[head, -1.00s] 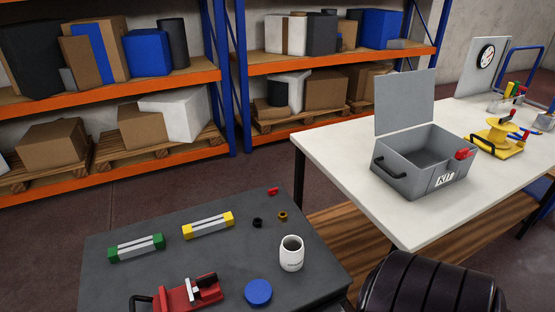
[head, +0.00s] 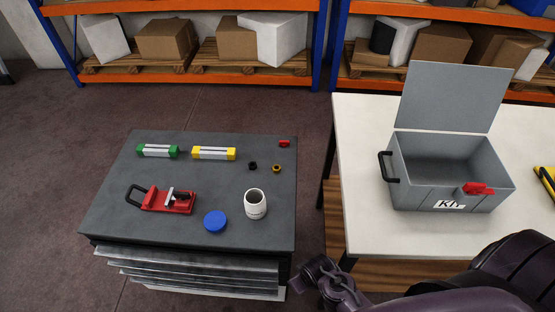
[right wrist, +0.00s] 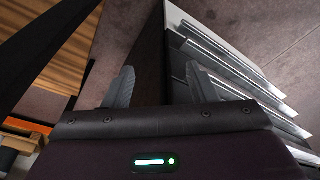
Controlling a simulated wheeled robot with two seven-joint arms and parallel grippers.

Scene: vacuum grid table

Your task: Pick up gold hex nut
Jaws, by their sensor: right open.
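The gold hex nut (head: 277,168) lies on the dark grey table top (head: 160,225), near its right edge. A black nut (head: 252,166) lies just left of it. My right gripper (head: 335,285) is at the bottom of the head view, beside the table's front right corner and well away from the gold nut. In the right wrist view my right gripper (right wrist: 160,88) has its two fingers apart with nothing between them. The nut does not show in the right wrist view. My left gripper is not in view.
A white cup (head: 255,204), blue disc (head: 215,221), red clamp tool (head: 165,200), green-ended block (head: 157,151), yellow-ended block (head: 213,153) and small red piece (head: 284,143) share the table top. An open grey kit box (head: 448,190) stands on the white table (head: 365,220) at right.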

